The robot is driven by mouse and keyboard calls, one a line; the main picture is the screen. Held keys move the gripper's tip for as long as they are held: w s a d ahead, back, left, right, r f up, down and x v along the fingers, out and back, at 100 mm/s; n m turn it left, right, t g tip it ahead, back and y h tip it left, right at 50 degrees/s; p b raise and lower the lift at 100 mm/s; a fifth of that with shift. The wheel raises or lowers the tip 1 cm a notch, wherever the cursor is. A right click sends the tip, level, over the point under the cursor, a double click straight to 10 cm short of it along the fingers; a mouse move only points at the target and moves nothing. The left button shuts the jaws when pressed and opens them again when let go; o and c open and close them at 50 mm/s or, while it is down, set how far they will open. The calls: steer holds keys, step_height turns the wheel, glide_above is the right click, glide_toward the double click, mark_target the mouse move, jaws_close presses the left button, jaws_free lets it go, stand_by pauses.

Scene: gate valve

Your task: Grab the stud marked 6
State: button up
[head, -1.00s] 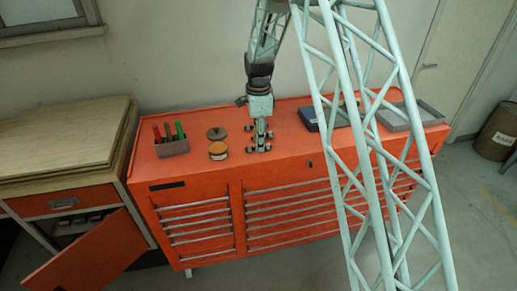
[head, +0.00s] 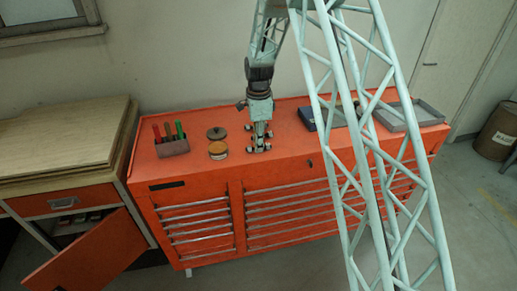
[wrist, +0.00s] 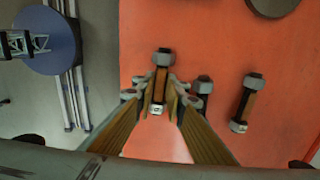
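Several short studs with grey nuts and dark and brown shanks are on the orange cabinet top. In the wrist view one stud (wrist: 161,80) is between my gripper's fingertips (wrist: 161,98), with small gaps seeming to show at its sides. My gripper (head: 260,140) looks open and low over the studs in the head view. A second stud (wrist: 203,88) is just right of the fingers, and a third (wrist: 243,103) is farther right. Another nut is partly hidden by the left finger. Pale end labels show, but I cannot read which stud is 6.
On the orange cabinet (head: 200,185) are a grey holder with red and green items (head: 173,148), an orange-topped round tin (head: 218,151) and a dark disc (head: 216,133). A blue box (head: 312,121) and a grey tray (head: 425,112) are to the right.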

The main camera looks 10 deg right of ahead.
jaws_close()
steer(key=shift+r, duration=0.2)
steer(key=shift+r, duration=1.55)
steer(key=s+a+r+b, duration=0.1)
steer(key=s+a, duration=0.2)
steer(key=s, duration=1.2)
steer(key=shift+s+a+r+b, duration=0.2)
steer(key=shift+s+r+b, duration=0.05)
steer(key=shift+s+b, duration=0.05)
